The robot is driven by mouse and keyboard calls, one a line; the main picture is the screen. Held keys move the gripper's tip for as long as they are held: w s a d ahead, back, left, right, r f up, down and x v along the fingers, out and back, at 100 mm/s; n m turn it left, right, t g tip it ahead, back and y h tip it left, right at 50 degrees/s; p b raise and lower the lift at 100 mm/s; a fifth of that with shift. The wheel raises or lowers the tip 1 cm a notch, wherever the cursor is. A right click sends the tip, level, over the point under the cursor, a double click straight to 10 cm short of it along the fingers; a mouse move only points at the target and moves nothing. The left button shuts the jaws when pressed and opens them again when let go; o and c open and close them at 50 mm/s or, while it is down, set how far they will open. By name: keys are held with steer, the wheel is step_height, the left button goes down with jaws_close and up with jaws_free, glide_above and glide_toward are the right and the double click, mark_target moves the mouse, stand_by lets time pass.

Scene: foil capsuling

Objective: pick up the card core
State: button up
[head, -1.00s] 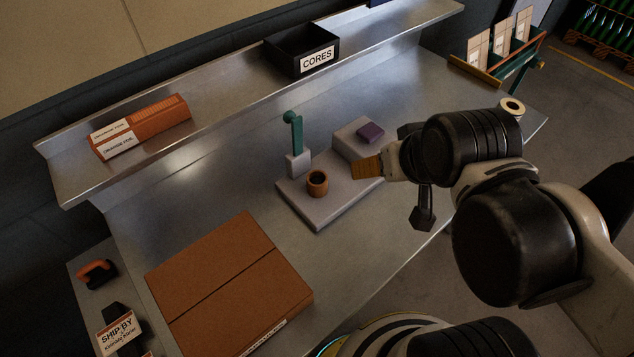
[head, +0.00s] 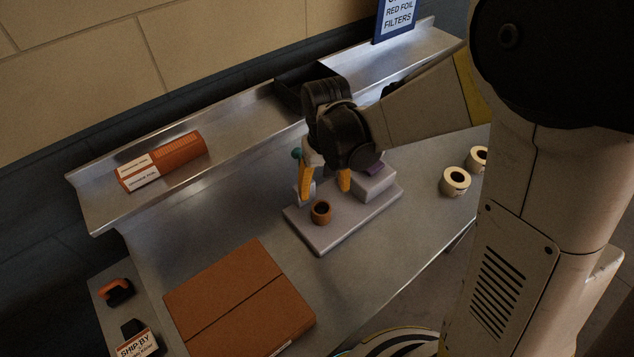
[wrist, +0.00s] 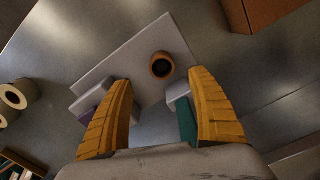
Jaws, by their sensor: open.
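A short brown tube, which looks like the card core (head: 321,212), stands upright on the grey base plate (head: 326,238) of a small fixture. In the wrist view the card core (wrist: 162,66) shows its dark open top, centred just ahead of the gap between my fingers. My gripper (head: 325,188) is open and empty, with its yellow fingers pointing down above and behind the core in the head view. In the wrist view my gripper (wrist: 162,80) has its fingers wide apart, neither touching the core. The fixture's green lever (head: 296,153) is mostly hidden behind my gripper.
A grey block with a purple pad (head: 374,168) stands on the plate's right side. Two cream rolls (head: 455,181) stand farther right. A brown carton (head: 240,300) lies in front left. A shelf with an orange box (head: 165,160) and a black bin (head: 290,92) runs behind.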

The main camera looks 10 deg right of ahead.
mark_target(321, 210)
step_height(321, 210, down, 6)
steer(key=shift+r+b, duration=0.2)
steer(key=shift+b, duration=0.6)
steer(key=f, duration=0.1)
steer(key=f+b, duration=0.1)
steer(key=f, duration=0.1)
steer(key=f+b, duration=0.1)
steer(key=f, duration=0.1)
steer(key=shift+w+a, duration=0.2)
steer(key=shift+w, duration=0.15)
steer(key=c, duration=0.9)
